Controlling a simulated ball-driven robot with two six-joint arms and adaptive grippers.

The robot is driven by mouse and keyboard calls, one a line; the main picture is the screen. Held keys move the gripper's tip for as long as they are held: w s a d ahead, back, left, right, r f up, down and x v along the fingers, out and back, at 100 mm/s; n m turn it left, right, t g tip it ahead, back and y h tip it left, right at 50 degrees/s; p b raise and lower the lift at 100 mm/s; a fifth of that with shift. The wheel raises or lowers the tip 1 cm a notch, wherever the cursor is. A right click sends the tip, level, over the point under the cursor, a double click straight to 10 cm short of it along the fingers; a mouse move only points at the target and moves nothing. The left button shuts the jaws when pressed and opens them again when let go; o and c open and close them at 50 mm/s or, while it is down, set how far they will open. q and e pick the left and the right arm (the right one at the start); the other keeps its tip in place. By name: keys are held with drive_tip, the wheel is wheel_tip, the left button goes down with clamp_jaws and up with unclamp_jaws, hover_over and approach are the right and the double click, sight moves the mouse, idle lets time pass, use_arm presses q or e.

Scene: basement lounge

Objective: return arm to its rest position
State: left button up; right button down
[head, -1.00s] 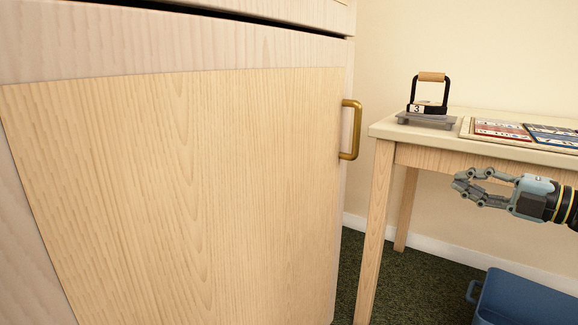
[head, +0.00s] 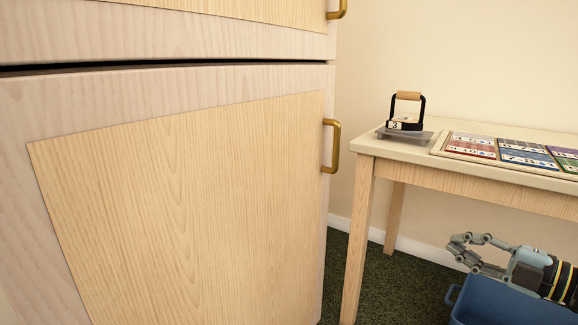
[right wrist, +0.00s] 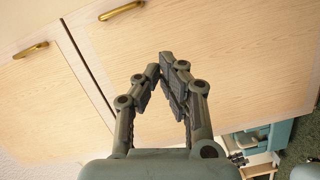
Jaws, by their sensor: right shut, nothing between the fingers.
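My right gripper (head: 457,248) is at the lower right of the head view, in front of the table and above the blue bin. Its fingers are shut with nothing between them. In the right wrist view the fingers (right wrist: 165,78) come close together in front of pale wooden cabinet doors (right wrist: 215,60), with no object at their tips. My left gripper is in neither view.
A wooden cabinet (head: 190,190) with brass handles (head: 331,146) fills the left. A table (head: 480,177) at right bears a handled weight (head: 407,112) and a board of coloured cards (head: 520,152). A blue bin (head: 500,303) stands on dark green carpet (head: 395,285).

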drive_tip(key=s+d+f+m+g+h+p, duration=0.2)
drive_tip(key=s+f+m+h+p, duration=0.85)
drive_tip(key=s+f+m, duration=0.85)
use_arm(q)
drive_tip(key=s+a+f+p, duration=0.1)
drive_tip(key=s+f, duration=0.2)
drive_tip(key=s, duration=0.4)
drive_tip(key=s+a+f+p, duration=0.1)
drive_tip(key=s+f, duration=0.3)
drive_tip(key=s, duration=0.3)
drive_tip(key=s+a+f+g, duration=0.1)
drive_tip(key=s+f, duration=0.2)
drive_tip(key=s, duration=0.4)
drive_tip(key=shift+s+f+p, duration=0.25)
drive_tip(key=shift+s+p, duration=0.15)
use_arm(e)
drive_tip(key=s+a+f+m+g, duration=0.1)
drive_tip(key=s+f+g, duration=0.2)
drive_tip(key=s, duration=0.9)
drive_tip(key=s+a+f+m+g+h, duration=0.1)
drive_tip(key=s+f+g, duration=0.3)
drive_tip(key=s, duration=0.9)
drive_tip(key=s+a+f+m+g+h, duration=0.1)
drive_tip(key=s+f, duration=0.4)
drive_tip(key=s, duration=0.8)
drive_tip(key=m+g, duration=0.1)
drive_tip(key=g, duration=0.1)
drive_tip(key=shift+a+f+g, duration=0.15)
drive_tip(key=shift+a+g, duration=0.05)
drive_tip(key=shift+g, duration=0.1)
